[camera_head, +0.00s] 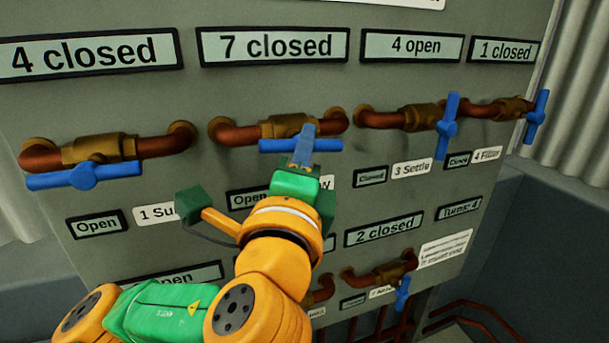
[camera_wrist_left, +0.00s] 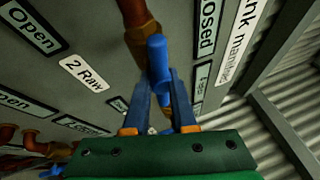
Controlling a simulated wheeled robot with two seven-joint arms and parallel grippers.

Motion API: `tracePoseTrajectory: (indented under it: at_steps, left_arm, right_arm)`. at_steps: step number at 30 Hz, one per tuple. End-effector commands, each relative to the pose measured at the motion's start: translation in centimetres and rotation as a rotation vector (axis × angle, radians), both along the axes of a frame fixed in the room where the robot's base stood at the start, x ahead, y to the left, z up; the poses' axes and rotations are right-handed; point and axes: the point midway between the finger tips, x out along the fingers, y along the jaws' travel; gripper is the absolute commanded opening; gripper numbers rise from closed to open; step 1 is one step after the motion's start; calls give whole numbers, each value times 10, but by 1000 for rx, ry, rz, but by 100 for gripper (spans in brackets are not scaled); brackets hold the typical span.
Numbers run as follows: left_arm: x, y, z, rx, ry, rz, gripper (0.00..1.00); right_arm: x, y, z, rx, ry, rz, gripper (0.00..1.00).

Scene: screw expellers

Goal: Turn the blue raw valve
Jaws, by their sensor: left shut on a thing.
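The blue raw valve handle (camera_head: 270,146) is a horizontal bar on the second brass-and-copper pipe from the left in the head view. In the left wrist view the handle (camera_wrist_left: 157,55) runs between my fingers, under the copper pipe. A "2 Raw" label (camera_wrist_left: 83,75) sits on the panel beside it; in the head view my gripper hides most of that label. My left gripper (camera_head: 305,138) reaches up from below and is shut on the middle of the handle. It also shows in the left wrist view (camera_wrist_left: 163,85), with one finger on each side. My right gripper is out of view.
Other blue handles are at the left (camera_head: 84,176), centre right (camera_head: 447,127), far right (camera_head: 536,117) and low right (camera_head: 402,293). A sign above the held valve (camera_head: 275,45) reads "7 closed". A corrugated wall (camera_head: 578,80) stands at the right.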

Motion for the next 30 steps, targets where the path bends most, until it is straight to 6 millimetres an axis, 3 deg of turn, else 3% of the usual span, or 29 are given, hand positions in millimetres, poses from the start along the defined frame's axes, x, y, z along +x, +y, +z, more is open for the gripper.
tracePoseTrajectory:
  at_steps: [1,7,24,25,27,30]
  left_arm:
    - [0,1,-1,-28,-19,3,0]
    - [0,1,2,-99,-42,2,0]
    - [0,1,6,-131,-54,2,0]
    - [0,1,6,-131,-54,3,31]
    - [0,1,5,-130,-52,3,50]
    - [0,1,4,-129,-50,3,54]
  right_arm:
    - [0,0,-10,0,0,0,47]
    - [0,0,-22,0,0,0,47]
    - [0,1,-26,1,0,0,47]
    - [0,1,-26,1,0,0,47]
    - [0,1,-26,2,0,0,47]
    - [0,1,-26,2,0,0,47]
